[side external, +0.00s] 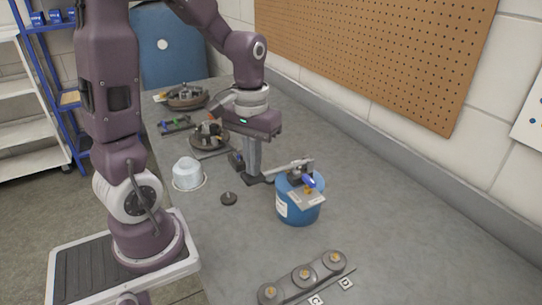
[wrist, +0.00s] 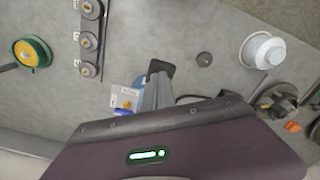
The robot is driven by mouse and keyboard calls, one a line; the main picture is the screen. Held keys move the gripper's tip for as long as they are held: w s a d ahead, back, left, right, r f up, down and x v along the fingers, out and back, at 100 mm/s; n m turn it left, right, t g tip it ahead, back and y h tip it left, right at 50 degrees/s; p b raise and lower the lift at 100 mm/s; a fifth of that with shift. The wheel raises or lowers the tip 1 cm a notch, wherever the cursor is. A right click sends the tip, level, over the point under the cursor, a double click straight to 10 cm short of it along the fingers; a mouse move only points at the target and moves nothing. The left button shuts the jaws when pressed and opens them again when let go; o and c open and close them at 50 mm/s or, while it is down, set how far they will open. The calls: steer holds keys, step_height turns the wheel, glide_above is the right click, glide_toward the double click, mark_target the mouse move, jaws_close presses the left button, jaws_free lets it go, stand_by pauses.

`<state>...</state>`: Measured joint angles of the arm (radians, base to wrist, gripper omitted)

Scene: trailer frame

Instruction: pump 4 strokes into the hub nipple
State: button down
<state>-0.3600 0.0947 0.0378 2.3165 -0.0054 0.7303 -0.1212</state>
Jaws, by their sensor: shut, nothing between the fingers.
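A blue bucket (side external: 298,210) with a white label stands on the bench, with a pump head and a grey lever (side external: 288,169) on top. The lever reaches left toward my gripper (side external: 254,179). My gripper points down, shut and empty, its dark tip beside the lever's outer end; I cannot tell if they touch. In the wrist view my gripper (wrist: 159,70) is over the bench, with the bucket's label (wrist: 125,100) partly hidden behind my wrist. A hub (side external: 209,139) with a small orange part sits behind my gripper; its nipple is too small to make out.
A strip with three round fittings (side external: 303,275) lies at the front. A white domed container (side external: 187,174) and a small dark disc (side external: 229,198) are left of the bucket. Another hub (side external: 187,96) is farther back. Bare bench lies right of the bucket.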

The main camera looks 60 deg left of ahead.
steer(key=shift+f, duration=0.25)
steer(key=shift+s+f, duration=0.1)
steer(key=shift+f, duration=1)
steer(key=shift+f, duration=0.15)
steer(key=shift+w+r, duration=0.2)
steer(key=shift+r, duration=0.9)
steer(key=shift+w+r, duration=0.25)
steer(key=shift+r, duration=0.85)
steer(key=shift+w+r, duration=0.2)
steer(key=shift+r, duration=0.9)
steer(key=shift+s+f, duration=0.2)
steer(key=shift+f, duration=0.4)
steer(key=shift+s+f, duration=0.15)
steer(key=shift+f, duration=0.45)
